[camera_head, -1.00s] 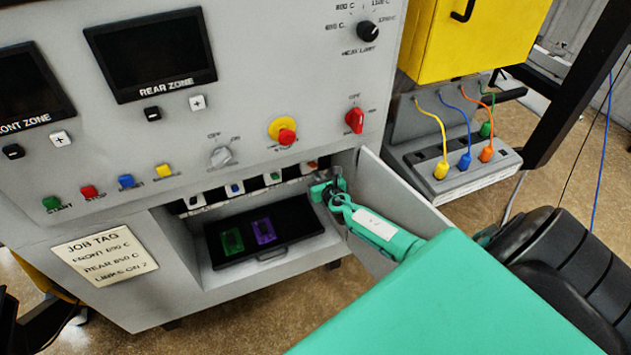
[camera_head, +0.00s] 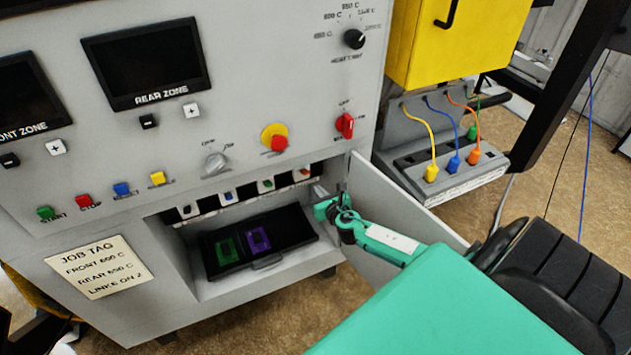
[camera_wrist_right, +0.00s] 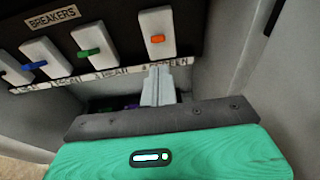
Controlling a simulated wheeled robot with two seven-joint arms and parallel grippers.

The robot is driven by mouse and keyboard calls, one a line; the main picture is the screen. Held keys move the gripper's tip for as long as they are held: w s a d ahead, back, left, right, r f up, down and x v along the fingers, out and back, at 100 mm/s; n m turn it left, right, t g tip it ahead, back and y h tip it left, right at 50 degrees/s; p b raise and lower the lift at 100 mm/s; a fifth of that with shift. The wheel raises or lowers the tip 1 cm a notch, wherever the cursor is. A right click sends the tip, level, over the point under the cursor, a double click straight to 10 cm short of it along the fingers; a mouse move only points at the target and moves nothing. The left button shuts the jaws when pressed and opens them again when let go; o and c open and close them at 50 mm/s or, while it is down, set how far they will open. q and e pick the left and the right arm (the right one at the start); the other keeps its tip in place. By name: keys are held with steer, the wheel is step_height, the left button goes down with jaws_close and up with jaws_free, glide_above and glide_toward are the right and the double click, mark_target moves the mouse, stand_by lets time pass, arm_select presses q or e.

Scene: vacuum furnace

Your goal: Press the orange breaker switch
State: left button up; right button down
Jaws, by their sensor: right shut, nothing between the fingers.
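The orange breaker switch (camera_wrist_right: 157,38) is an orange toggle on a white plate, rightmost in the row under the BREAKERS label in the right wrist view. In the head view the orange breaker switch (camera_head: 304,174) sits at the right end of the furnace's lower opening. My right gripper (camera_wrist_right: 157,78) is shut and empty, its pale fingertips below the orange switch's plate. I cannot tell if they touch it. In the head view the right gripper (camera_head: 319,190) is at the opening's right side, beside the open door. My left gripper is not in view.
Green (camera_wrist_right: 89,52) and blue (camera_wrist_right: 35,65) breakers sit left of the orange one. The open door (camera_head: 385,200) stands close to my right arm. A black tray (camera_head: 212,266) with green and purple pieces lies below the breakers. Knobs and buttons cover the panel above.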

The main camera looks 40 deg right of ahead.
steer(key=shift+s+a+r, duration=0.15)
steer(key=shift+s+r, duration=0.45)
steer(key=shift+r, duration=0.05)
steer(key=s+a+f+m+g, duration=0.25)
steer(key=s+f+m, duration=0.45)
steer(key=f, duration=0.4)
steer(key=s+a+f+m+g, duration=0.1)
steer(key=s+f+m+g, duration=0.25)
steer(key=s+f, duration=0.6)
steer(key=s+a+f+m+g, duration=0.2)
steer(key=s+f+m, duration=0.4)
steer(key=f, duration=0.6)
steer(key=s+a+f+m+g+y, duration=0.1)
steer(key=s+a+f+m, duration=0.3)
steer(key=s, duration=0.6)
steer(key=s+a+f+m+g+y+b, duration=0.1)
steer(key=s+a+f+m+g, duration=0.2)
steer(key=s, duration=0.7)
steer(key=s+a+f+m+g+y, duration=0.1)
steer(key=s+a+f+m+g, duration=0.1)
steer(key=s+a+f+m, duration=0.5)
steer(key=s+a, duration=0.1)
steer(key=s, duration=0.2)
steer(key=shift+s+m, duration=0.25)
